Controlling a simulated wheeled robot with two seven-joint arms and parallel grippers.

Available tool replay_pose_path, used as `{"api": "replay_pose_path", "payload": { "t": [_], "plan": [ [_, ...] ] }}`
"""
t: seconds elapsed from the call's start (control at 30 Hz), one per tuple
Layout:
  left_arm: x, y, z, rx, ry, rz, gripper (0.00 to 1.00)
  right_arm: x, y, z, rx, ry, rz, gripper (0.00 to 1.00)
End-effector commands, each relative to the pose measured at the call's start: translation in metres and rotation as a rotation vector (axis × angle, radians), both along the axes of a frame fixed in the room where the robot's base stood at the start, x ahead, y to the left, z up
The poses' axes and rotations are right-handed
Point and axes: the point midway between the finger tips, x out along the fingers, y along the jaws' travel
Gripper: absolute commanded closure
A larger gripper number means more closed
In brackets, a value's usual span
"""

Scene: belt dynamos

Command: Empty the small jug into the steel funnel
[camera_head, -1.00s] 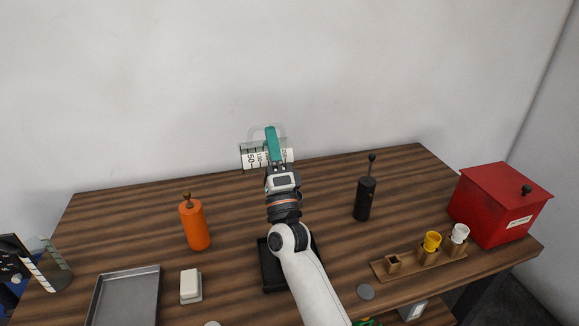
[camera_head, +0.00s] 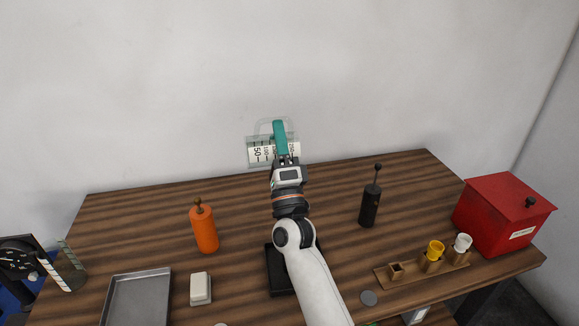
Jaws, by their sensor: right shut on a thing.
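A clear jug (camera_head: 258,153) with a teal handle (camera_head: 280,138) and a printed scale is at the back of the table, in front of the wall. Its scale runs sideways, so it looks tipped onto its side. My right gripper (camera_head: 284,160) is shut on the handle, with its arm reaching up from the bottom middle. I cannot tell whether liquid is in the jug. I cannot make out a steel funnel; my arm hides part of the table. My left gripper is not in view.
An orange bottle (camera_head: 204,230), white block (camera_head: 200,288) and grey tray (camera_head: 138,301) stand left. A black grinder-like cylinder (camera_head: 369,205), wooden cup rack (camera_head: 396,276) and red box (camera_head: 500,215) stand right. A black tray (camera_head: 279,279) is partly under my arm.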

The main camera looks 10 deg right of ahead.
Motion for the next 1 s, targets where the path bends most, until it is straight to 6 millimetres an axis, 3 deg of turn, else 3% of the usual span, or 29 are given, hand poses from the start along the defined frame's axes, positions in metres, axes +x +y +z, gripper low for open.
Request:
{"api": "replay_pose_path", "payload": {
  "t": [1.0],
  "plan": [
    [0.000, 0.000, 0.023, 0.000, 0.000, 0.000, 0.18, -0.086, 0.060, 0.002, 0.008, 0.001, 0.005, 0.74]
  ]
}}
